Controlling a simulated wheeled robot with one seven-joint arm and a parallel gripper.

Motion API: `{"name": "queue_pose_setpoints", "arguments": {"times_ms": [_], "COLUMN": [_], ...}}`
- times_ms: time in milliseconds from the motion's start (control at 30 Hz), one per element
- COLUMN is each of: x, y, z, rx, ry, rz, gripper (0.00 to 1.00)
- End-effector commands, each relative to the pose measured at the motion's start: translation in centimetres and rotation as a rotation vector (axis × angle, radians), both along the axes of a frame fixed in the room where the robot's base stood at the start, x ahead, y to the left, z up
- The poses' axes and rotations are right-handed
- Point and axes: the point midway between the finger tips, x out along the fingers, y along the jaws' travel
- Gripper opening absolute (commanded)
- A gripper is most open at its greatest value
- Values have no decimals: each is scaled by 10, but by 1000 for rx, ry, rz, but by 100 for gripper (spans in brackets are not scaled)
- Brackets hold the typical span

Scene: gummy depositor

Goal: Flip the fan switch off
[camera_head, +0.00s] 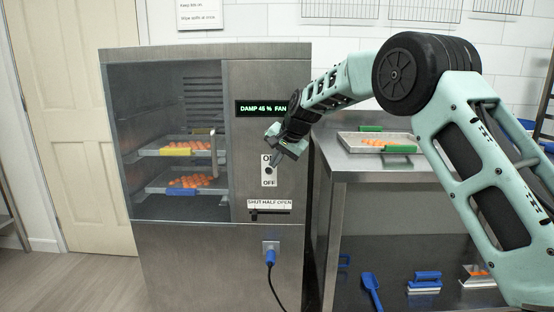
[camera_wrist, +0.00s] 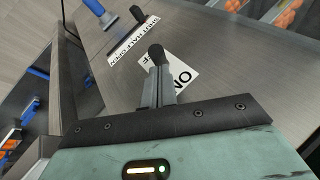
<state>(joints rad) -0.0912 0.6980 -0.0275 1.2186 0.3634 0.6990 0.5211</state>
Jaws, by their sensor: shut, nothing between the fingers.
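The fan switch plate (camera_head: 264,177) is a white label on the steel cabinet front, reading OFF at the bottom; the word above is partly covered by my gripper. The label (camera_wrist: 182,76) also shows ON in the wrist view. A dark rounded switch knob (camera_wrist: 157,53) stands out from it, right at my fingertips. My gripper (camera_head: 273,160) is shut and empty in front of the plate. In the wrist view its fingers (camera_wrist: 155,82) lie together, pointing at the knob; whether they touch it I cannot tell. Which way the switch is set is unclear.
A green display (camera_head: 262,108) reads DAMP 45 % FAN, its end hidden by my arm. Below the switch is a SHUT HALF OPEN slider (camera_head: 269,211) and a blue plug (camera_head: 270,257). Trays of orange gummies (camera_head: 180,181) sit behind glass at left. A steel table (camera_head: 372,171) stands at right.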

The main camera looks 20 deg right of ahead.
Motion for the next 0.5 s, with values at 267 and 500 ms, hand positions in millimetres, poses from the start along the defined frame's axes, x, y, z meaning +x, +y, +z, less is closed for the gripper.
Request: {"name": "queue_pose_setpoints", "arguments": {"times_ms": [267,500], "x": [-1,-3], "y": [1,1], "z": [-3,-4], "rx": [-7,-18], "ry": [-21,-57], "rz": [1,1], "gripper": [0,0]}}
